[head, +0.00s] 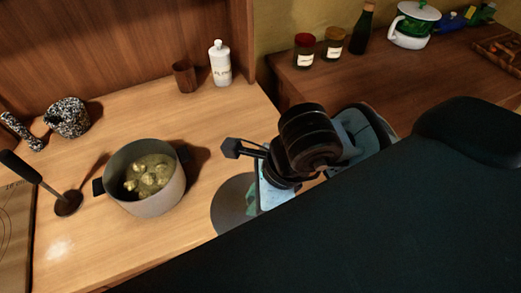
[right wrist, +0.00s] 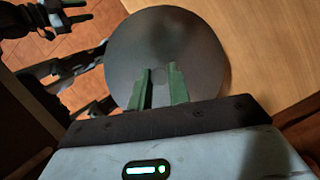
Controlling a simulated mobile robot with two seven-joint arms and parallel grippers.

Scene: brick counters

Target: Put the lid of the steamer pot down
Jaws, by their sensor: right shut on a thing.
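The steamer pot (head: 158,197) is grey and stands uncovered on the light wooden counter, with pale round pieces inside. Its lid (head: 232,207) is a flat grey disc to the right of the pot, near the counter's edge, partly hidden by my right arm. My right gripper (head: 259,199) is shut on the lid. In the right wrist view the lid (right wrist: 165,35) lies beyond the green fingers of my right gripper (right wrist: 160,82), which meet it near its middle. I cannot tell whether the lid touches the counter.
A black-handled ladle (head: 68,204) is left of the pot. A speckled mortar (head: 67,117), a brown cup (head: 185,76) and a white bottle (head: 220,64) stand at the back. The counter (head: 140,115) is clear behind the pot. A darker counter (head: 350,80) holds jars and a green-white pot.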

